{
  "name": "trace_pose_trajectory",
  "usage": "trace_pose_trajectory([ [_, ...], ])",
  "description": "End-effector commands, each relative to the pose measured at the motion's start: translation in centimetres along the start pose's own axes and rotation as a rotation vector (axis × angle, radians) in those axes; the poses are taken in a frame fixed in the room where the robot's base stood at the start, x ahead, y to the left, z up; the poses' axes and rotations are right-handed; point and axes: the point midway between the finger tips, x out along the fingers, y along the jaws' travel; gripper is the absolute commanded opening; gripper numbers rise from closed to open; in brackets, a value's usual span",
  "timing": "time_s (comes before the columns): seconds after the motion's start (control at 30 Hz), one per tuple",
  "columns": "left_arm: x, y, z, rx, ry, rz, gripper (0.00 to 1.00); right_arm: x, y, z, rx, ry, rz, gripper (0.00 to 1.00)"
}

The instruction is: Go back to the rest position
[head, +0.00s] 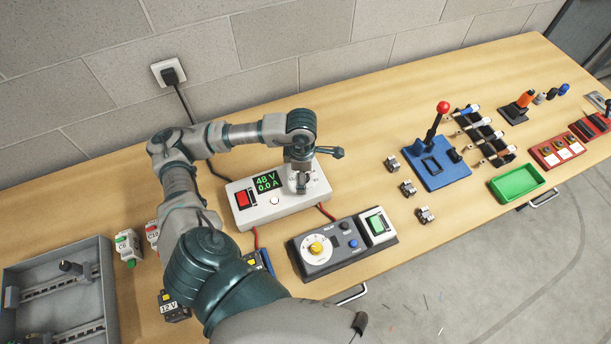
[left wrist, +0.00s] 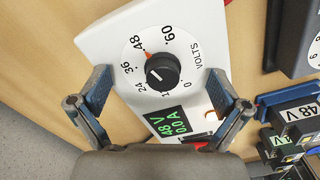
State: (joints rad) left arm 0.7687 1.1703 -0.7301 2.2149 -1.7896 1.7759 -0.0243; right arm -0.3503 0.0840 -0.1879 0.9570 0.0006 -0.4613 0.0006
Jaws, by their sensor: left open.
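My left arm reaches over the bench in the head view, and its gripper (head: 301,184) points down over the right part of the white power supply (head: 268,212). In the left wrist view the gripper (left wrist: 160,79) is open, with one finger on each side of the black voltage knob (left wrist: 162,72) and clear gaps to it. The knob's orange mark sits near 48 on the dial. The display (left wrist: 171,122) reads 48 V and 0.0 A; it also shows in the head view (head: 266,183). My right gripper is in neither view.
A dark control box (head: 342,246) with a white dial stands in front of the supply. A grey rail enclosure (head: 105,285) is at left. A blue base with a red-knobbed lever (head: 437,130) and a green tray (head: 516,183) are to the right. A block wall runs behind the bench.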

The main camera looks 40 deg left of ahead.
Motion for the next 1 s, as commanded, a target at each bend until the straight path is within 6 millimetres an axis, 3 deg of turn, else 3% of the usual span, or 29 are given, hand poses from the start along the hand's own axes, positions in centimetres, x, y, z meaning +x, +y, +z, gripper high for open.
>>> trace_pose_trajectory([
  [0.2,0.08,0.02,-0.02,0.000,0.000,-0.001,1.00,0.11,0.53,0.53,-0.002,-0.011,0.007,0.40],
  [0.37,0.07,-0.02,0.01,0.000,0.000,-0.001,0.60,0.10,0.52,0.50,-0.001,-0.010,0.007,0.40],
  [0.6,0.20,-0.14,0.22,0.000,0.002,-0.002,0.43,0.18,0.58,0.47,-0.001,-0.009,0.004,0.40],
  [0.73,0.31,-0.09,0.17,0.000,0.000,-0.003,0.36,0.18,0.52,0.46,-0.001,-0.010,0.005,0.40],
  [1.0,0.50,-0.02,0.11,-0.041,0.000,-0.005,0.36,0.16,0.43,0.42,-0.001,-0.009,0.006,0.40],
])
